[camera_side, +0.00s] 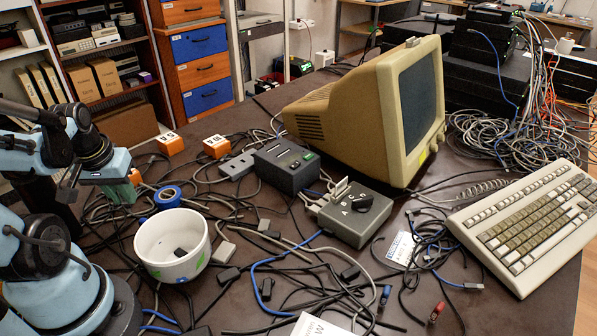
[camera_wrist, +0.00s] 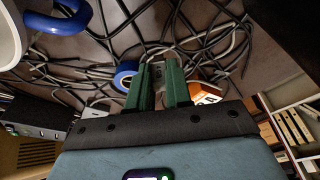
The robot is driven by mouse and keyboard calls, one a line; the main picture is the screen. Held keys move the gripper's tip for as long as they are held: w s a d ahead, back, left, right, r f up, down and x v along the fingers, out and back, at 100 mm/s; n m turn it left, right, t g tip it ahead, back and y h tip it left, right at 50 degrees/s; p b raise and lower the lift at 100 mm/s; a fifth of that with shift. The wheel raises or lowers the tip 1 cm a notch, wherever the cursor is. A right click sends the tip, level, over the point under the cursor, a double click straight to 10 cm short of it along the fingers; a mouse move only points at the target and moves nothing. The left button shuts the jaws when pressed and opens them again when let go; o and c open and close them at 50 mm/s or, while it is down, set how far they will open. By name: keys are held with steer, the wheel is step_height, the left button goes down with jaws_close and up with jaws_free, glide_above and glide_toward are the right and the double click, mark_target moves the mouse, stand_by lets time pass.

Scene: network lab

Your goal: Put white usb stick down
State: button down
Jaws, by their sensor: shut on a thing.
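My gripper (camera_side: 123,194) has green fingers that point down over the cable-strewn table, left of the white bowl (camera_side: 150,262). In the wrist view my gripper (camera_wrist: 160,68) has its two fingers close together, with a narrow pale strip between them. This pale strip fits the white usb stick (camera_wrist: 159,78), which is mostly hidden by the fingers. In the side view the stick cannot be made out at the fingertips. The bowl stands upright and holds a small dark item.
A blue tape roll (camera_side: 167,197) lies right beside my gripper. Orange blocks (camera_side: 170,143) stand behind it. Loose cables cover much of the table. A grey switch box (camera_side: 350,215), a beige monitor (camera_side: 375,105) and a keyboard (camera_side: 535,225) stand to the right.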

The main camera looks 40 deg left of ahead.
mark_target(123, 201)
steer(key=shift+s+a+f, duration=0.1)
steer(key=shift+a+f, duration=0.05)
steer(key=shift+a, duration=0.1)
steer(key=shift+f, duration=1.95)
steer(key=shift+f, duration=0.2)
steer(key=c, duration=1.1)
jaws_free()
steer(key=shift+o, duration=0.2)
steer(key=shift+r, duration=0.1)
